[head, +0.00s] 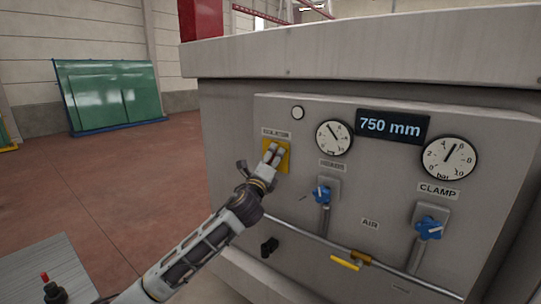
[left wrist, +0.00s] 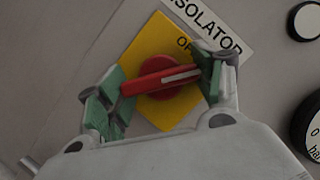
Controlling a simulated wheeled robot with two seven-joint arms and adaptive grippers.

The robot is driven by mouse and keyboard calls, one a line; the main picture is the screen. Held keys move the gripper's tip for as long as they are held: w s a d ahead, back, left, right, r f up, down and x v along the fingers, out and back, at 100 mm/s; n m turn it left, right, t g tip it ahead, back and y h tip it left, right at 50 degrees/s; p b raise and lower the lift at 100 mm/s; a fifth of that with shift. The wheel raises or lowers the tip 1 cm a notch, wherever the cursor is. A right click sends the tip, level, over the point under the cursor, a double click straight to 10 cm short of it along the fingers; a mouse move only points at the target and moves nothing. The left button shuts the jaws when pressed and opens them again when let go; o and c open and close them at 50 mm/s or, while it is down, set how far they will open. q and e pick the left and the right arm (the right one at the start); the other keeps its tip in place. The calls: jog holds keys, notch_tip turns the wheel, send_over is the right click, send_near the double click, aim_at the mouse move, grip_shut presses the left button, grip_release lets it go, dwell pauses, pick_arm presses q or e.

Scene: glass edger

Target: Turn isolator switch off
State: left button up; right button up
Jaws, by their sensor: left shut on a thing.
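The isolator switch has a yellow plate (head: 283,162) under an ISOLATOR label on the grey machine panel, left of the gauges. In the left wrist view its red handle (left wrist: 160,78) has a pale stripe and sits on the yellow plate (left wrist: 145,47), close to horizontal in the picture with its right end slightly raised. My left gripper (head: 271,156) is at the switch; in the left wrist view its green-padded fingers (left wrist: 162,84) are shut on the handle, one at each end. Part of the lettering on the plate is hidden by a finger. My right gripper is not in view.
Right of the switch are two gauges (head: 333,137), a 750 mm display (head: 392,126) and two blue knobs (head: 430,228). Below run a pipe (head: 330,246) and a yellow lever (head: 345,264). Open floor (head: 140,180) lies left, with a green glass rack (head: 110,93) behind.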

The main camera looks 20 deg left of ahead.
pick_arm(q)
jog(key=shift+r+n+g+y+p, duration=0.15)
jog(key=shift+n+g+y+p, duration=0.25)
jog(key=shift+n+p, duration=0.65)
jog(key=n+p, duration=0.2)
jog(key=n, duration=0.1)
jog(key=shift+g, duration=0.4)
jog(key=shift+n+y+p, duration=0.3)
jog(key=shift+n+p, duration=0.15)
jog(key=shift+p, duration=0.1)
jog(key=shift+n+g+p, duration=0.4)
jog(key=shift+n, duration=0.1)
jog(key=o, duration=1)
jog(key=shift+o, duration=0.2)
jog(key=shift+s, duration=0.2)
